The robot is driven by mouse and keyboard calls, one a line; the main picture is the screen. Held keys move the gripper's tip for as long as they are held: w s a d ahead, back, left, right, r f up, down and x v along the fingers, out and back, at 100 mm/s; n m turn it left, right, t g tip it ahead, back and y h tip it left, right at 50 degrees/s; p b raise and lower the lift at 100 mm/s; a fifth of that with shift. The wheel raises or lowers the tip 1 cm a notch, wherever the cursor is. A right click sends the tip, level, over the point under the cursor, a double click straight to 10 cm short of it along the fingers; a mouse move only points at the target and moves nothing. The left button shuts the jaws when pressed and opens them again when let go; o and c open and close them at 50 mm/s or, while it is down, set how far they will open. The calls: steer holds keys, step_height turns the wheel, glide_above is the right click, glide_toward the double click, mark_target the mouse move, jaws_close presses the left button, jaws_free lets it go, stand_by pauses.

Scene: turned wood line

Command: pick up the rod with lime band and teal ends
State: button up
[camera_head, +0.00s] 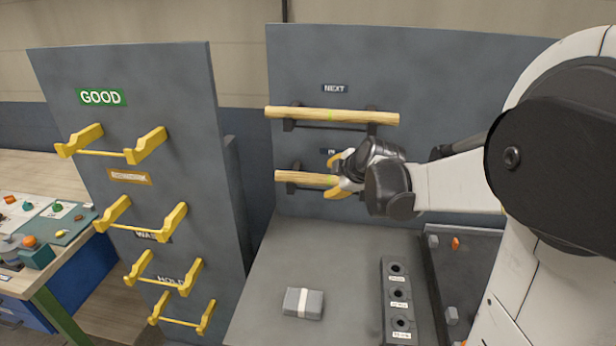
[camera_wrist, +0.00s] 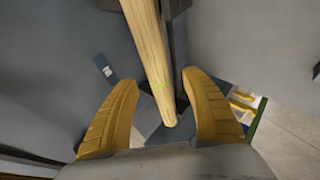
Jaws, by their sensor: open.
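An upper pale wooden rod (camera_head: 350,116) with a thin lime band near its middle rests across dark brackets under the "NEXT" label. A lower wooden rod (camera_head: 298,177) lies on the brackets below it, its right part hidden by my gripper. My gripper (camera_head: 338,176) is at the lower rod, its yellow fingers open. In the wrist view a wooden rod (camera_wrist: 150,45) with a faint lime band runs between the open fingers (camera_wrist: 160,105), with gaps on both sides. I cannot make out teal ends on either rod.
A grey panel (camera_head: 190,80) with yellow cradles, labelled "GOOD" at the top, stands at left. A grey block with a pale band (camera_head: 303,303) and a dark strip with several holes (camera_head: 388,270) are on the grey bench (camera_head: 270,270). The bench's left part is clear.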

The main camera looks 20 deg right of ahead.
steer(key=shift+x, duration=1.15)
steer(key=shift+c, duration=0.5)
jaws_close()
steer(key=shift+a+r, duration=0.1)
steer(key=shift+r, duration=0.1)
